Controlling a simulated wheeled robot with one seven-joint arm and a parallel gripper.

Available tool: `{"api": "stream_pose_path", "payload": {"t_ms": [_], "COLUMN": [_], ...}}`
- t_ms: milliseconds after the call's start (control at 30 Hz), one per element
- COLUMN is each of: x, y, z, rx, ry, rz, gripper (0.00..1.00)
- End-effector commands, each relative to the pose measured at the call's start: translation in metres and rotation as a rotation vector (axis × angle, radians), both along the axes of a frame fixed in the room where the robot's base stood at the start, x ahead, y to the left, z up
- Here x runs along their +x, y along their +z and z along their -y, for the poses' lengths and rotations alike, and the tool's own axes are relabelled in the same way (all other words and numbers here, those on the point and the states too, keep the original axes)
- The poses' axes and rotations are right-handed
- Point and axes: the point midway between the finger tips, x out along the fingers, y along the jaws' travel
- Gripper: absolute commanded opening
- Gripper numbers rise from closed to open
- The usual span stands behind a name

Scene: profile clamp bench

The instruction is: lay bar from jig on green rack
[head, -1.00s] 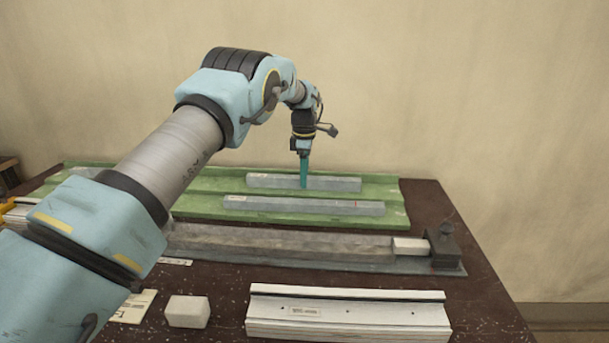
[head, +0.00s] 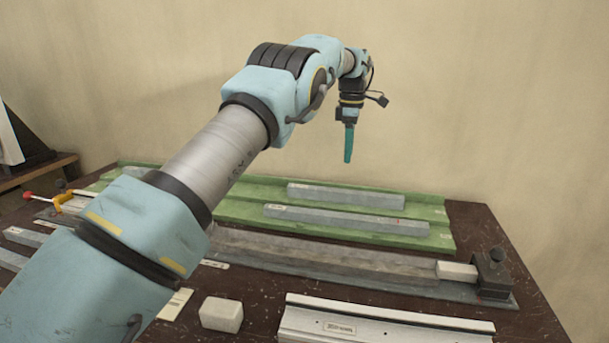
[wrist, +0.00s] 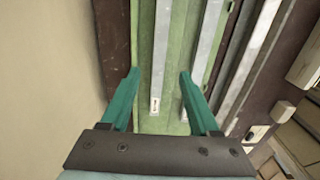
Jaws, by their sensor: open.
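The green rack (head: 235,211) lies at the back of the bench with two grey bars on it, side by side and apart. The far bar (head: 345,195) and the near bar (head: 345,219) both lie flat. My gripper (head: 348,158) is open and empty, in the air above the far bar. In the wrist view the far bar (wrist: 161,50) runs between the open fingers, below them; the near bar (wrist: 206,45) is partly hidden by the right finger. The jig (head: 375,283) lies in front of the rack.
The jig's right end has a pale block (head: 457,271) and a dark end stop (head: 493,274). A red-handled yellow clamp (head: 70,203) is at left. A white block (head: 221,314) and a pale profile (head: 385,325) lie in front. My arm hides part of the left bench.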

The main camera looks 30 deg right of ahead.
Motion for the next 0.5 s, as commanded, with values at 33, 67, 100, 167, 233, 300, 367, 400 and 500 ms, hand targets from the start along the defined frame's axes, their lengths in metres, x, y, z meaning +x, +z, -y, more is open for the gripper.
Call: {"api": "stream_pose_path", "payload": {"t_ms": [33,67,100,167,233,300,367,400,500], "x": [0.000,0.000,0.000,0.000,0.003,0.010,0.020,0.029,0.051], "y": [0.001,0.001,0.001,0.001,0.001,0.002,0.004,0.005,0.008], "z": [0.000,0.000,0.000,0.000,-0.003,-0.012,-0.026,-0.038,-0.079], "rx": [0.000,0.000,0.000,0.000,0.000,-0.003,-0.006,-0.009,-0.017], "ry": [0.000,0.000,0.000,0.000,-0.001,-0.010,-0.024,-0.039,-0.090], "rz": [0.000,0.000,0.000,0.000,0.000,0.002,0.002,0.003,0.008], "gripper": [0.62,0.62,0.62,0.62,0.62,0.62,0.62,0.62,0.62]}}
